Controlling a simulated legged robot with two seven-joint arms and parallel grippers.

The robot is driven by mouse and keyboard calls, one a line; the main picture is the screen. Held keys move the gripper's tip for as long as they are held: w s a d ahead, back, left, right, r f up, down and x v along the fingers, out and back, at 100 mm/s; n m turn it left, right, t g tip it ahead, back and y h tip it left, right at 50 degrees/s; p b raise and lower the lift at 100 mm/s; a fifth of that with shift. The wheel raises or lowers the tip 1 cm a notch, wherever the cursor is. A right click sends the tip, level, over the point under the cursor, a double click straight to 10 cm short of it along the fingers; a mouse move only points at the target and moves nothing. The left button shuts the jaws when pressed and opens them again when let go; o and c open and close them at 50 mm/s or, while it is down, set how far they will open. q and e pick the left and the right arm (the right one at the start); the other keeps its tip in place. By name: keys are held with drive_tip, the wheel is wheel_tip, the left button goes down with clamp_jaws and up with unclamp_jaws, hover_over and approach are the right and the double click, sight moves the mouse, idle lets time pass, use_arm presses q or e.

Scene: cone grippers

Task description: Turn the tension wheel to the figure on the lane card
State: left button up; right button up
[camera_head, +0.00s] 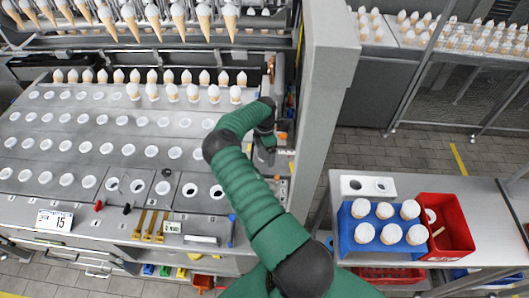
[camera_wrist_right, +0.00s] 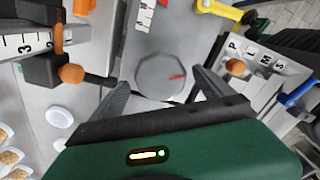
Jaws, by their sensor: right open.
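The tension wheel (camera_wrist_right: 162,76) is a grey, many-sided knob with a red pointer line towards its right side in the right wrist view. My right gripper (camera_wrist_right: 163,88) is open, with one dark finger on each side of the wheel; I cannot tell whether they touch it. In the head view my right gripper (camera_head: 264,152) is over the right edge of the machine, and my arm hides the wheel. The lane card (camera_head: 54,221) lies at the machine's front left and shows 15. My left gripper is not in view.
Near the wheel are a numbered scale (camera_wrist_right: 30,42) with orange knobs, a lettered plate (camera_wrist_right: 262,66) and a yellow handle (camera_wrist_right: 218,9). Cones hang above the machine. A side table at right holds a blue rack (camera_head: 350,240) of cones and a red bin (camera_head: 457,236).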

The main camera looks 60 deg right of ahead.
sight(265, 153)
drive_tip(key=shift+d+r, duration=0.1)
drive_tip(key=shift+r, duration=0.4)
wheel_tip(265, 153, up, 16)
drive_tip(key=b, duration=0.3)
drive_tip(key=shift+f+b, duration=0.2)
drive_tip(key=shift+b, duration=0.1)
drive_tip(key=shift+w, duration=0.1)
